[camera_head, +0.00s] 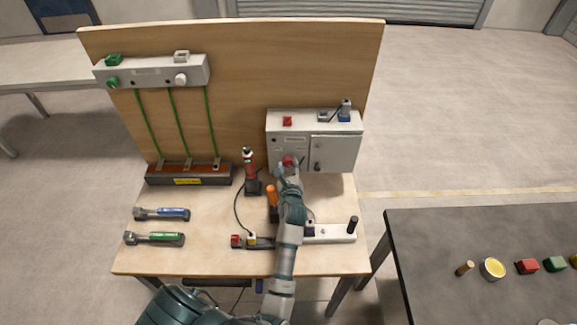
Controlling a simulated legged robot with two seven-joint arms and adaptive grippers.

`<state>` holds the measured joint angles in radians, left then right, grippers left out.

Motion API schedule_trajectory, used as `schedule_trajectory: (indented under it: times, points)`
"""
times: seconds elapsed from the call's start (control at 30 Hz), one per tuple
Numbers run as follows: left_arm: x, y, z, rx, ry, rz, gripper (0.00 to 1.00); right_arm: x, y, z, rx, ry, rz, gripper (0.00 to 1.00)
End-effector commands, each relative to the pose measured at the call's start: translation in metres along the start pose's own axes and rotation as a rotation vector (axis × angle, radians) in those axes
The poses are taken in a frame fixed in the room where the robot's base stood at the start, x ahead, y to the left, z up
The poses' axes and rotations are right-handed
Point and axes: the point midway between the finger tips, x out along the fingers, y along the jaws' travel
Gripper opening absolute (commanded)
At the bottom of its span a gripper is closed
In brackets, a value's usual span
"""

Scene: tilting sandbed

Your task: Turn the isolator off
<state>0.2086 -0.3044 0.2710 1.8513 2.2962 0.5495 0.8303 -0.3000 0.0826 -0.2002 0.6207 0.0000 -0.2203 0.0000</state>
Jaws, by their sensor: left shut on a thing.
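The isolator is a light grey cabinet (343,150) on the wooden workbench, against the upright back board. A red rotary handle (288,160) sits low on the left part of its front face. My left arm reaches up from the bottom, and my left gripper (289,168) is at this handle, shut on it. The fingers cover part of the handle, so its exact angle is hard to tell. My right gripper is not in view.
A red-and-black tester (250,172) and an orange-handled tool (271,195) stand left of my arm. A dark table (450,250) stands right.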

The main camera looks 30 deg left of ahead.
Motion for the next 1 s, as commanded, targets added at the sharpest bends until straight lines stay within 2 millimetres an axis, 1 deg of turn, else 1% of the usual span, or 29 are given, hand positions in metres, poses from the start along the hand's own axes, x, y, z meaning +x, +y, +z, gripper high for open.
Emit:
schedule_trajectory:
  times: [0.03, 0.3, 0.73, 0.77, 0.8, 0.83, 1.0]
  points:
    - [-0.0004, 0.0029, -0.008, -0.016, 0.019, 0.006, 0.07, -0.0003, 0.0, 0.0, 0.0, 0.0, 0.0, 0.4]
    - [-0.0004, 0.0029, -0.0081, -0.074, 0.024, 0.0, 0.07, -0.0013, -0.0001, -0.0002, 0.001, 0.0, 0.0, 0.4]
    - [-0.0004, 0.0025, -0.0081, -0.081, 0.025, -0.001, 0.07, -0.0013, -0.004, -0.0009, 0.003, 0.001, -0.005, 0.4]
    - [-0.0004, 0.0025, -0.008, -0.081, 0.025, -0.001, 0.49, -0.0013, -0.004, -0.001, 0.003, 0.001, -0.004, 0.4]
    - [-0.0004, 0.0023, -0.0075, -0.081, 0.024, -0.001, 0.59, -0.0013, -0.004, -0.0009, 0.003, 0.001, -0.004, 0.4]
    - [-0.0003, 0.0021, -0.0069, -0.081, 0.022, -0.002, 0.66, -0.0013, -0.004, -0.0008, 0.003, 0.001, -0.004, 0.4]
    - [-0.0002, 0.0012, -0.0041, -0.081, 0.016, -0.005, 0.67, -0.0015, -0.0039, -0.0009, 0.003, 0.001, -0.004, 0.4]
